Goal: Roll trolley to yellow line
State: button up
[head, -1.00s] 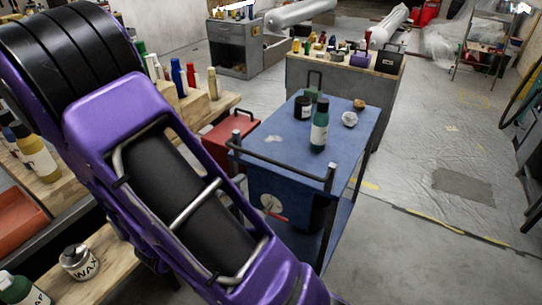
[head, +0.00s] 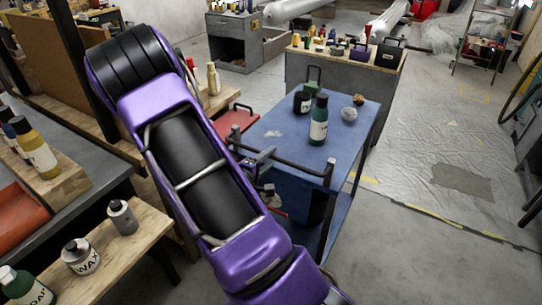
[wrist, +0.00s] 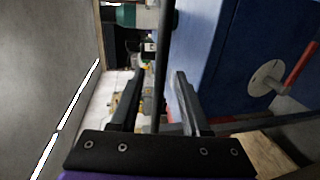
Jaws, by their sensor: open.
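The blue trolley (head: 345,115) stands in the middle of the head view, its dark push handle (head: 305,169) towards me. My gripper (head: 262,160) is at the handle's left part in the head view. In the wrist view my gripper (wrist: 157,90) is open, and the dark handle bar (wrist: 163,55) runs between its two fingers, which are not closed on it. The trolley's blue side (wrist: 235,45) fills the right of that view. The yellow line (head: 440,219) lies on the floor to the trolley's right, worn and broken.
The floor on the right is largely clear, with plastic sheeting.

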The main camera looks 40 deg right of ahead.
jog(key=shift+w+d+f, duration=0.1)
jog(key=shift+w+d, duration=0.15)
jog(key=shift+d, duration=0.4)
grip_shut()
dwell(1.0)
